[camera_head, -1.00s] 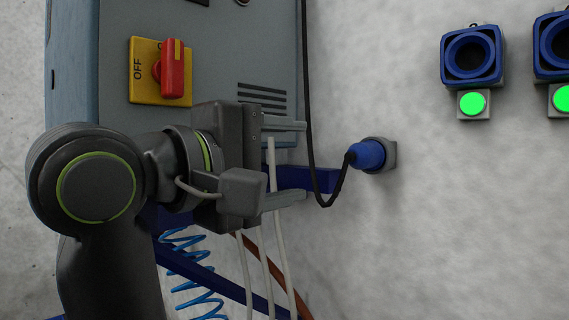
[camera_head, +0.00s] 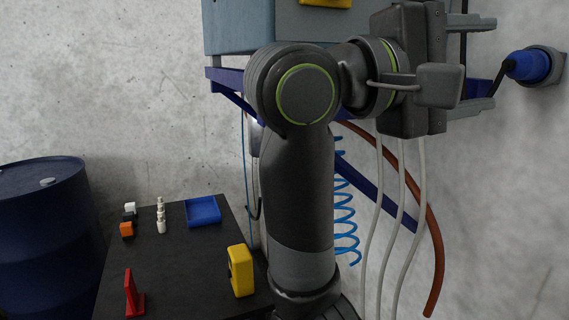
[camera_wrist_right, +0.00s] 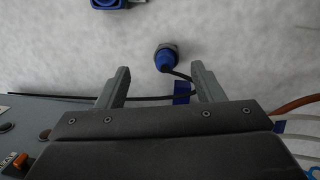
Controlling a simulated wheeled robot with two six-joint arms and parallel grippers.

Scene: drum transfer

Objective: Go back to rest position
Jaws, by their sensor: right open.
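My right gripper (camera_head: 480,62) is raised at the upper right of the head view, in front of the wall cabinet's right side. Its two fingers are apart with nothing between them. In the right wrist view the same open fingers (camera_wrist_right: 158,88) point at the wall. A blue plug (camera_wrist_right: 166,60) sits in a wall socket beyond the fingertips, apart from them, with a black cable hanging from it. The plug also shows at the right edge of the head view (camera_head: 528,65). My left gripper is not in view.
A black table (camera_head: 180,270) at the lower left holds a blue tray (camera_head: 202,211), a yellow device (camera_head: 241,270), a red part (camera_head: 133,295) and small blocks. A blue drum (camera_head: 45,235) stands left of it. Hoses hang below the grey-blue cabinet (camera_head: 240,25).

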